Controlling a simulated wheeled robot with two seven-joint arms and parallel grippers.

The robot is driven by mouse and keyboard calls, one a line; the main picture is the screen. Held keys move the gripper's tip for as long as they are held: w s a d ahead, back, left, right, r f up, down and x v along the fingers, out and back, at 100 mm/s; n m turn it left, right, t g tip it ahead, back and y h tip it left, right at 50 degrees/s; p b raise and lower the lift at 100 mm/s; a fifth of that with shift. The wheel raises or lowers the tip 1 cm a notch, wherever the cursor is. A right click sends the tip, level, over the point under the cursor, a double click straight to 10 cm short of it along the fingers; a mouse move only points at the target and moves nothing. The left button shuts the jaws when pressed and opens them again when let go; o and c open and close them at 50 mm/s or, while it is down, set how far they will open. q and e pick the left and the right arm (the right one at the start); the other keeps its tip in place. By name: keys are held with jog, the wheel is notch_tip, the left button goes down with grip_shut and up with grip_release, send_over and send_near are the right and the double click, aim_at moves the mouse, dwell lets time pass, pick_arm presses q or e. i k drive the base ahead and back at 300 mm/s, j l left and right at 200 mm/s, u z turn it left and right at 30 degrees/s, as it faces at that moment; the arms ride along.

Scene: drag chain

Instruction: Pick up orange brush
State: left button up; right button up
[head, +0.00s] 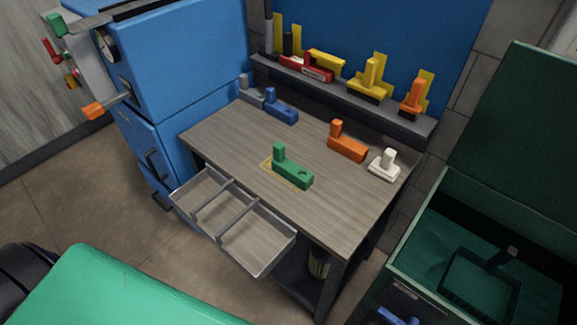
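An orange upright piece with a dark base (412,96), brush-like in shape, stands at the right end of the grey wall shelf (345,97), in front of a yellow shape on the blue panel. A second orange piece (349,146), a low block with a raised end, lies on the wooden table (230,135) near its back right. I cannot tell for sure from shape which is the brush. Neither of my grippers shows in the head view.
A green block (293,173) stands mid-table by a yellow outline. Blue (281,110) and white (383,165) blocks stand near the table's back edge. An open divided drawer (269,258) juts out in front. A blue machine (180,60) is left, an open green bin (440,215) right.

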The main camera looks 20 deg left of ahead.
aim_at(409, 109)
jog(key=i+j+u, duration=0.1)
jog(key=j, duration=0.35)
jog(key=i+j+u, duration=0.1)
jog(key=j, duration=0.35)
jog(key=i+j+u, duration=0.1)
jog(key=j, duration=0.3)
